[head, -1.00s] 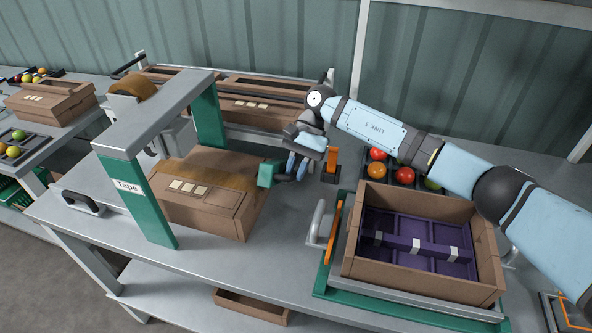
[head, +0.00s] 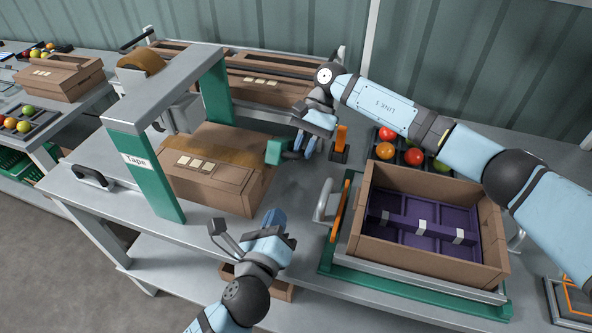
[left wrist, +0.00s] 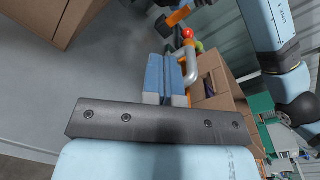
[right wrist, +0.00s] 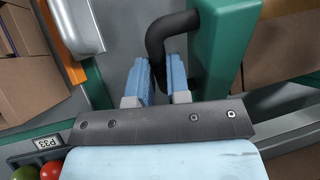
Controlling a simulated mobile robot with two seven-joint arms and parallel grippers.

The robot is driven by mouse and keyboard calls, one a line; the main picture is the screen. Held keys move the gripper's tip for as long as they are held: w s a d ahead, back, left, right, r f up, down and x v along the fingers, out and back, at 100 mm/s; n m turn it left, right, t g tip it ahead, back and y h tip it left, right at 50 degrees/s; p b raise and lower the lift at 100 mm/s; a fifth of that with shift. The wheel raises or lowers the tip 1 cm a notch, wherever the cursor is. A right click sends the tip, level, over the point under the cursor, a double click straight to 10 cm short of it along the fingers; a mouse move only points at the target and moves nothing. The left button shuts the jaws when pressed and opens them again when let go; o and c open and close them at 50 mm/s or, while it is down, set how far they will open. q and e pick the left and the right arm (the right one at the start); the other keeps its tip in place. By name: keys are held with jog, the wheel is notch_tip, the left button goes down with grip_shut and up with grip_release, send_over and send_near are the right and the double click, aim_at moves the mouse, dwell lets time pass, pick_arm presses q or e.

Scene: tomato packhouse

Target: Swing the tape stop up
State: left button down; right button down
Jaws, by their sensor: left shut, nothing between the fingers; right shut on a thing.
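The tape stop is a green block (head: 274,151) with a dark bent handle, at the right side of the closed carton (head: 205,183) by the tape frame (head: 147,180). In the right wrist view the green block (right wrist: 224,45) fills the upper right and its black handle (right wrist: 165,32) runs down to my fingers. My right gripper (head: 304,147) is shut on this handle; the fingers hide part of it.
An open carton (head: 362,238) with a purple insert sits in a green-based fixture at right, with an orange bar and grey handle on its left. An orange upright piece (head: 341,139) and a tomato tray (head: 402,155) lie behind. Bare bench top lies between carton and fixture.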

pick_arm(q)
jog(key=m, duration=0.1)
jog(key=s+d+m, duration=0.1)
jog(key=m, duration=0.1)
jog(key=d+m+y, duration=0.1)
jog(key=m, duration=0.1)
jog(key=shift+s+f+t, duration=0.2)
jog(key=shift+f+t, duration=0.1)
jog(key=x, duration=0.9)
jog(key=shift+w+d+r, duration=0.1)
jog(key=shift+w+r, duration=0.55)
jog(key=shift+w, duration=0.3)
jog(key=shift+w+d+r, duration=0.15)
jog(key=shift+w+r, duration=0.5)
jog(key=shift+w, duration=0.25)
